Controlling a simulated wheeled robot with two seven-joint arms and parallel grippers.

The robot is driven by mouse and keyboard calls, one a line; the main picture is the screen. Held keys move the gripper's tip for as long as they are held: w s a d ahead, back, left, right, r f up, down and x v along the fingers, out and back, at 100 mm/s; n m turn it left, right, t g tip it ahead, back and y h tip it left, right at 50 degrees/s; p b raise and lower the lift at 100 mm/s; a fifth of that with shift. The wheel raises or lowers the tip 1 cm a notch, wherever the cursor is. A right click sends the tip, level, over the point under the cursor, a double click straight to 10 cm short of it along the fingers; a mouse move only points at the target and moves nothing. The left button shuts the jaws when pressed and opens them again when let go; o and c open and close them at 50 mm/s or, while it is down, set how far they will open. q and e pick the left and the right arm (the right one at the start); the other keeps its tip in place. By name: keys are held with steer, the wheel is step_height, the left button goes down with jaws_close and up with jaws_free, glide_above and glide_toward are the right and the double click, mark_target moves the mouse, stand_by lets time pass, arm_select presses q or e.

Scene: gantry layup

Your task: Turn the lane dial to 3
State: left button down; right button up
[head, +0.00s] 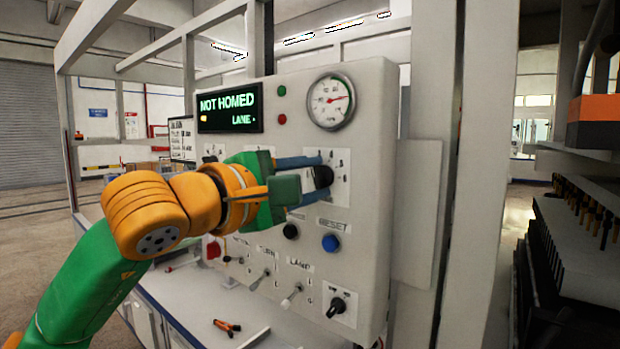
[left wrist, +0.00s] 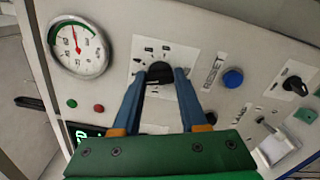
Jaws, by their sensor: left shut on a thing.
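My left gripper (head: 318,178) reaches in from the left to the pale control panel. Its two blue fingers are shut on a black dial (head: 325,177), one on each side. In the left wrist view the same black dial (left wrist: 160,72) sits between the fingertips of the left gripper (left wrist: 160,78), on a white plate with small marks around it. The marks are too small to read, and the fingers hide part of the dial. The display (head: 229,107) reads "NOT HOMED" and "LANE" with a small dash-like mark. My right gripper is not in view.
A round gauge (head: 331,101) sits above the dial. Below are a black button (head: 291,231), a blue button (head: 331,243), toggle switches (head: 291,295) and another black knob (head: 337,306). Orange-handled pliers (head: 227,327) lie on the bench. A grey post (head: 477,180) stands right of the panel.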

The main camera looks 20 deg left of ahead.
arm_select(q)
steer(key=shift+r, duration=0.15)
steer(key=c, duration=0.8)
jaws_free()
steer(key=shift+c, duration=0.2)
steer(key=o, duration=0.3)
steer(key=shift+o, duration=0.5)
steer(key=shift+w, duration=0.15)
steer(key=b+v, duration=0.2)
steer(key=v, duration=0.5)
